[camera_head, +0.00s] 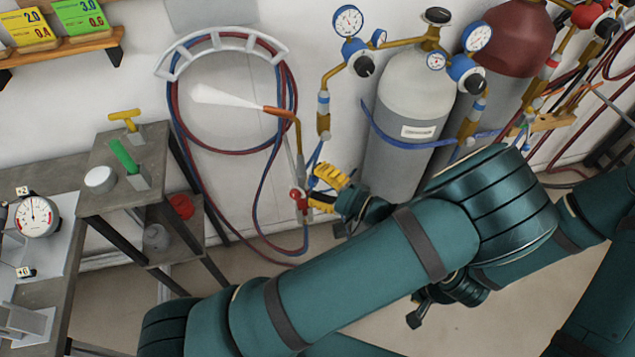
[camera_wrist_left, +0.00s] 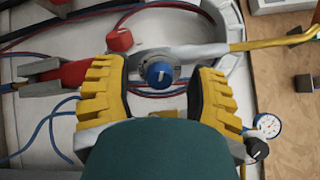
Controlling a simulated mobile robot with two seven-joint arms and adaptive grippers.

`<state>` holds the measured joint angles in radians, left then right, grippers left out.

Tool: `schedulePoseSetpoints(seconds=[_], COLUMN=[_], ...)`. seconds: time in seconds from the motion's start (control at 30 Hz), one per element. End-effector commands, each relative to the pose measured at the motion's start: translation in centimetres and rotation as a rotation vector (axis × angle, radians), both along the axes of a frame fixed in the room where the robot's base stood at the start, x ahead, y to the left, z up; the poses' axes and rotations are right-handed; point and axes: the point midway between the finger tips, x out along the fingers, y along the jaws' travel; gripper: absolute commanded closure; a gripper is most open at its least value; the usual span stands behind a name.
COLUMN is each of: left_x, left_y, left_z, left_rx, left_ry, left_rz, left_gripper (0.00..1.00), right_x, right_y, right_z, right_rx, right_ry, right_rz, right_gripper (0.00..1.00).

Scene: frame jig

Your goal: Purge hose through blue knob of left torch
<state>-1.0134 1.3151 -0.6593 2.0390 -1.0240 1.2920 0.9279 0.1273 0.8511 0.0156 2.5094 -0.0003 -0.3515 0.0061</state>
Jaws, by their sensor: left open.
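The left torch hangs against the wall, its brass neck (camera_head: 297,130) upright, with a white plume (camera_head: 228,98) leaving its orange tip (camera_head: 277,111). Its red knob (camera_head: 299,195) shows near its lower end; in the left wrist view the red knob (camera_wrist_left: 120,40) sits up and left of the blue knob (camera_wrist_left: 160,74). My left gripper (camera_head: 319,189) is open beside the torch. Its yellow fingers stand on either side of the blue knob, with gaps visible. In the head view the blue knob is not clear. My right gripper (camera_head: 438,298) is partly hidden below my arm; its fingers are unclear.
Red and blue hoses (camera_head: 178,140) loop over a wall hanger (camera_head: 222,42). A grey cylinder (camera_head: 413,105) and a dark red cylinder (camera_head: 515,45) with gauges stand right of the torch. A small stand (camera_head: 95,195) is at left.

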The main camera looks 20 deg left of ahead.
Motion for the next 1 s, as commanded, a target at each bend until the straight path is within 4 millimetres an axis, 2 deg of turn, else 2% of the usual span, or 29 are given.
schedulePoseSetpoints(seconds=[0.5, 0.67, 1.0], left_x=[-1.3, -1.5, -1.5], left_y=[-6.6, -7.3, -7.3], left_z=[0.1, 0.1, 0.1], left_rx=[-0.001, 0.000, 0.000], left_ry=[-0.001, 0.000, 0.000], left_rz=[-0.003, 0.000, -0.001], left_gripper=[0.43, 0.43, 0.43], right_x=[0.0, 0.0, 0.0], right_y=[0.0, 0.0, 0.0], right_z=[0.0, 0.0, 0.0], right_rx=[0.000, 0.000, 0.000], right_ry=[0.000, 0.000, 0.000], right_rz=[0.000, 0.000, 0.000], right_gripper=[0.53, 0.53, 0.53])
